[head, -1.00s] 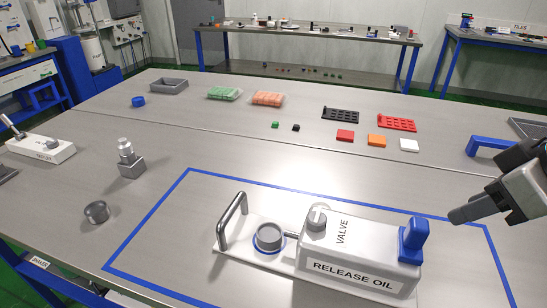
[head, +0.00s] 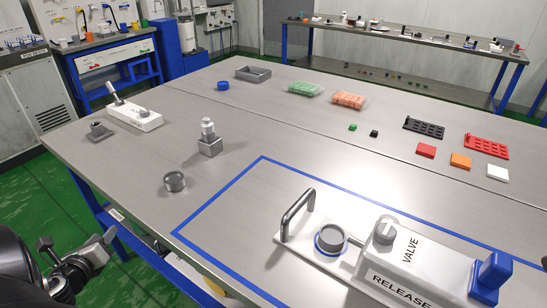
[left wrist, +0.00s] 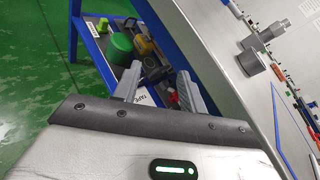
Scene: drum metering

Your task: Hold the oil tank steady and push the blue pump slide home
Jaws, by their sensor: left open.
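The white oil tank (head: 420,265), marked VALVE and RELEASE, lies at the lower right of the head view, its front cut off. The blue pump slide (head: 492,275) stands up at its right end. A grey bar handle (head: 297,212) rises at its left end, beside a round grey cap (head: 331,238) in a blue ring. My left gripper (head: 78,245) is open and empty at the lower left, off the table's front edge and well apart from the tank. Its spread fingers show in the left wrist view (left wrist: 158,85). Only a dark sliver, apparently my right gripper (head: 544,262), shows at the right edge.
A blue outline (head: 215,210) surrounds the tank. A grey cup (head: 175,182), a metal fitting block (head: 210,143) and a white lever unit (head: 138,116) stand left of it. Red, orange and white blocks lie behind. A lower shelf with a green container (left wrist: 119,46) shows under the table.

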